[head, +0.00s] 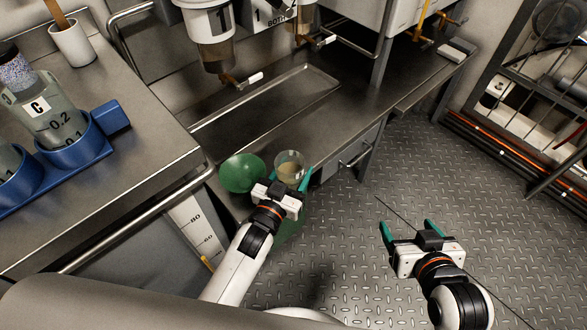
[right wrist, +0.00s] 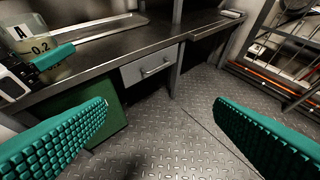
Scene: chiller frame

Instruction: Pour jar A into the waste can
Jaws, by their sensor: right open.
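Jar A (head: 290,163) is a clear open jar with murky tan content. Its "A" label shows in the right wrist view (right wrist: 22,36), where it stands roughly upright. My left gripper (head: 288,180) has its teal fingers on either side of the jar and appears shut on it. A green bin body (right wrist: 88,122), seemingly the waste can, stands on the floor below and beside the jar. A round green piece (head: 242,172) shows left of the jar; I cannot tell whether it is the can's lid. My right gripper (head: 411,228) is open and empty over the floor.
A steel bench with a shallow tray (head: 270,105) lies behind the jar, under dispensers with taps (head: 240,80). Jar C (head: 55,115) sits in a blue holder (head: 75,145) on the left counter. A rack (head: 545,95) stands at right. The floor around my right gripper is clear.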

